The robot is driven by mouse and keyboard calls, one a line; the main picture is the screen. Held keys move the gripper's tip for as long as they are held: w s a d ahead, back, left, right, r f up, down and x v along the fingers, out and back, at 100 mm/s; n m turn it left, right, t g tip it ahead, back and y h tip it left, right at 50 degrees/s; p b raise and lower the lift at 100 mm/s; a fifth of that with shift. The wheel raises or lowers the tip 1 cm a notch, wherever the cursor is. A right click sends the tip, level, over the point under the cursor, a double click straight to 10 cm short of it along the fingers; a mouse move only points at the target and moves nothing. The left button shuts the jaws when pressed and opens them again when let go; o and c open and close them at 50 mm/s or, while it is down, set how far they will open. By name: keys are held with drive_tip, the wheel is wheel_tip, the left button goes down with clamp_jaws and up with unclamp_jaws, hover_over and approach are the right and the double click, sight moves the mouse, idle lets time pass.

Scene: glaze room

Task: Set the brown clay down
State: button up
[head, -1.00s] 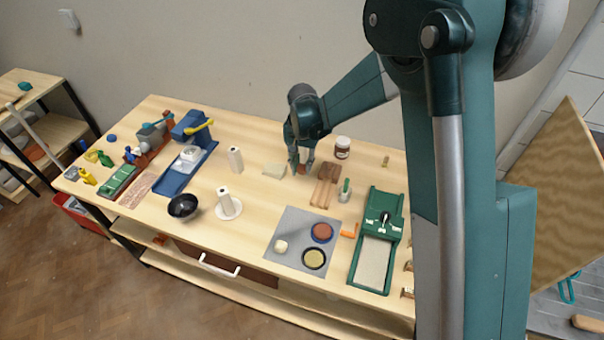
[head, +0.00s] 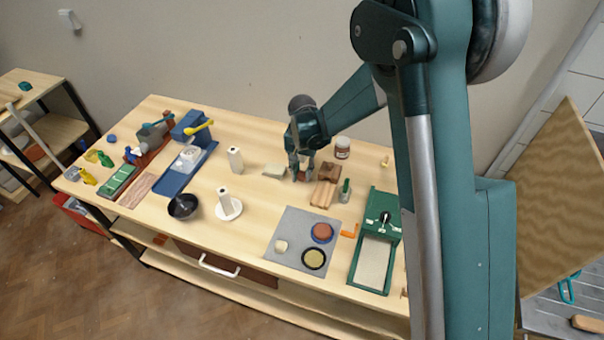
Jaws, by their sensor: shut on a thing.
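My gripper (head: 300,175) is near the back of the wooden table, pointing down, with its fingers close to the tabletop. It is shut on a small brown lump, the brown clay (head: 301,176), which is mostly hidden between the fingers. I cannot tell whether the clay touches the table. A pale wedge-shaped piece (head: 274,171) lies just left of the gripper. A dark brown block (head: 330,170) is just to its right.
Wooden boards (head: 323,194), a lidded jar (head: 342,148) and a green-handled tool in a holder (head: 345,190) stand to the right. A grey mat (head: 290,225) with round dishes lies in front. The table between the mat and gripper is mostly clear.

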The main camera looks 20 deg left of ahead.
sight(302, 173)
drive_tip(key=shift+f, duration=0.15)
drive_tip(key=o, duration=0.9)
drive_tip(key=shift+r, duration=6.15)
